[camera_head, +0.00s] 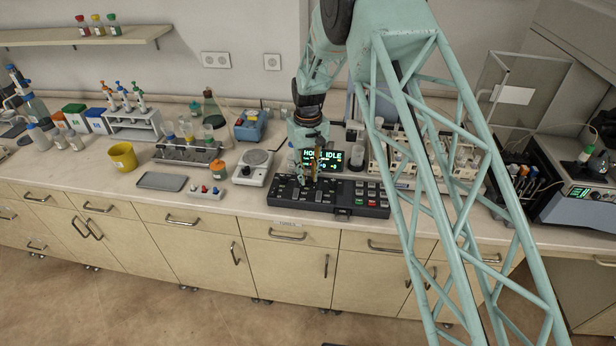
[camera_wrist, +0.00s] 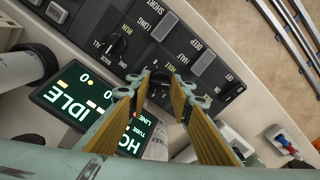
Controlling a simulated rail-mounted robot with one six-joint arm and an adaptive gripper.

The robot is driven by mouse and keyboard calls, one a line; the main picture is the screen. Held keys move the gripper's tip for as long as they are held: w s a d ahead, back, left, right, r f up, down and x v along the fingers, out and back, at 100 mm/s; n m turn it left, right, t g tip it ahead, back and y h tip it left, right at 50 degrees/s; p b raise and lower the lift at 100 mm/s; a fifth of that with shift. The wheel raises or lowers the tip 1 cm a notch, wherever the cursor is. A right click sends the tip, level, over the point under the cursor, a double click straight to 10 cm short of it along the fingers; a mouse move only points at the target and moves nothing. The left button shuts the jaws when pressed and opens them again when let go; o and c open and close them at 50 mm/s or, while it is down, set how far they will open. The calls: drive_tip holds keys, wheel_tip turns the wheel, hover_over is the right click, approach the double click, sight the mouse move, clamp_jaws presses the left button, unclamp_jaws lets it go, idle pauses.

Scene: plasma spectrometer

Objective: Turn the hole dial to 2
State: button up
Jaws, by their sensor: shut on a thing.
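The black control panel (camera_head: 375,206) lies on the bench, with a lit green display (camera_head: 328,160) behind it reading an idle status. In the wrist view, the hole dial (camera_wrist: 160,91) is a black knob below its yellow-green label. My gripper (camera_wrist: 161,82) points down at the panel, its two yellow-padded fingers on either side of this dial and closed on it. The fingertips partly hide the dial and the marks around it, so I cannot read its setting. In the head view, my gripper (camera_head: 308,180) stands over the panel's left part, and the dial is too small to make out.
In the wrist view, a second black dial (camera_wrist: 116,44), labelled run, sits to the left on the panel, near several grey buttons. A white balance (camera_head: 253,168) stands left of the panel. Racks of bottles (camera_head: 400,150) stand behind it to the right.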

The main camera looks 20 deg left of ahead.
drive_tip(key=m+b, duration=0.1)
drive_tip(key=m, duration=0.2)
drive_tip(key=shift+m+b, duration=0.3)
drive_tip(key=shift+b, duration=0.1)
drive_tip(key=shift+m+b, duration=0.4)
drive_tip(key=shift+m, duration=0.8)
drive_tip(key=o, duration=0.8)
drive_tip(key=shift+o, duration=0.2)
drive_tip(key=shift+r, duration=0.15)
wheel_tip(320, 180, up, 12)
